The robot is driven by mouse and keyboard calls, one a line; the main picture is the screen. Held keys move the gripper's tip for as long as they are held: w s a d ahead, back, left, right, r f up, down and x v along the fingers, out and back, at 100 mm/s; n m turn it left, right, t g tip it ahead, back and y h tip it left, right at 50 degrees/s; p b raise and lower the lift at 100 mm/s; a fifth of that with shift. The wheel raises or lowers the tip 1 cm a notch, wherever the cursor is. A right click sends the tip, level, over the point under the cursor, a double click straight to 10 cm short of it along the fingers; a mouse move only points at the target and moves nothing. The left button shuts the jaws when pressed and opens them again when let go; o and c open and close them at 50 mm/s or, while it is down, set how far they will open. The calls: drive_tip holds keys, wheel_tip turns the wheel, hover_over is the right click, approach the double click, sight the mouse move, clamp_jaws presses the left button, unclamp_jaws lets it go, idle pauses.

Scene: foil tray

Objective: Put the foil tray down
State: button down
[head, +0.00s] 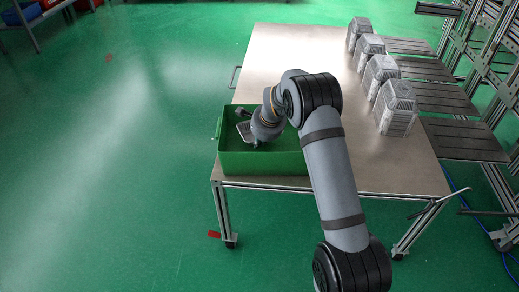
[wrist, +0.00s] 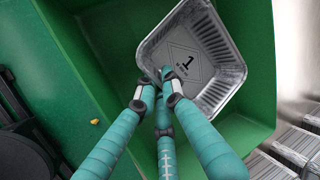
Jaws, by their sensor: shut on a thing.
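The silver foil tray (wrist: 193,50), with a "1" printed on its floor, is in the teal fingers of my gripper (wrist: 166,82). The fingers are shut on its near left part, and the tray is tilted in the wrist view. It is over or inside the green bin (wrist: 258,60); I cannot tell whether it touches the bin's floor or walls. In the head view, a small part of the foil tray (head: 245,132) shows beside my wrist, within the outline of the green bin (head: 265,163). My arm hides the bin's right part.
The bin stands at the near left corner of a metal table (head: 290,55). Several grey stacks (head: 397,108) line the table's right side, with dark shelves (head: 462,138) beyond. The table's far middle is clear. A small yellow bit (wrist: 94,122) shows against green in the wrist view.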

drive_tip(key=shift+f+b, duration=0.3)
drive_tip(key=shift+f, duration=1.6)
drive_tip(key=shift+f, duration=0.15)
drive_tip(key=shift+f, duration=0.15)
drive_tip(key=c, duration=2.2)
unclamp_jaws()
drive_tip(key=shift+o, duration=0.2)
drive_tip(key=shift+r, duration=0.4)
drive_tip(key=p+v, duration=0.1)
drive_tip(key=v, duration=1.1)
